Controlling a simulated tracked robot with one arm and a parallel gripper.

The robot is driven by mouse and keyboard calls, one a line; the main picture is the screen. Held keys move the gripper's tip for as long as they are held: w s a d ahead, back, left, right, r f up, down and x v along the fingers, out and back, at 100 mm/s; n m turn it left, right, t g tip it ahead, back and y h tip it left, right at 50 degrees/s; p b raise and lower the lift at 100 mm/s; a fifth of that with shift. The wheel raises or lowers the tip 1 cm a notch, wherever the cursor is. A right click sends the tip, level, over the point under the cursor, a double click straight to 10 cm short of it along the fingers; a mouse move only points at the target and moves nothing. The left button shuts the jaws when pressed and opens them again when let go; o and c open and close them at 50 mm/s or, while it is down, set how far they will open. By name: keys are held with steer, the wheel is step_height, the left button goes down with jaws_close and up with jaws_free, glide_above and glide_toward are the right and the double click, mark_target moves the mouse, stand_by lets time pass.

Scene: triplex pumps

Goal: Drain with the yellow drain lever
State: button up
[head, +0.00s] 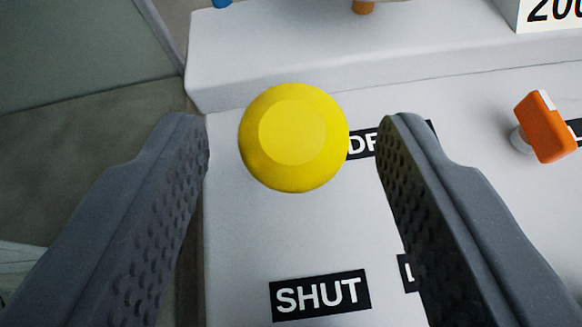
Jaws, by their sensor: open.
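The yellow drain lever (292,138) shows as a round yellow knob with a flat face, seen end-on in the head view. It stands out from a light grey panel (300,235). My gripper (294,140) is open, with one dark ridged finger to the left of the knob and one to the right. A gap shows between the knob and each finger, so neither appears to touch it. A black label reading "SHUT" (320,295) is below the knob. Another label starting "DR" (362,145) is partly hidden behind the knob and the right finger.
An orange handle (545,127) sticks out of the panel at the right, beyond my right finger. A raised grey ledge (320,60) runs behind the knob. A blue part (221,3) and an orange part (363,7) show at the top edge. Floor (90,150) shows at the left.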

steer(key=v, duration=1)
steer(key=shift+s+p, duration=0.15)
steer(key=shift+p, duration=0.25)
steer(key=shift+s+a+r, duration=0.15)
steer(key=shift+s+r, duration=0.1)
steer(key=shift+s, duration=0.3)
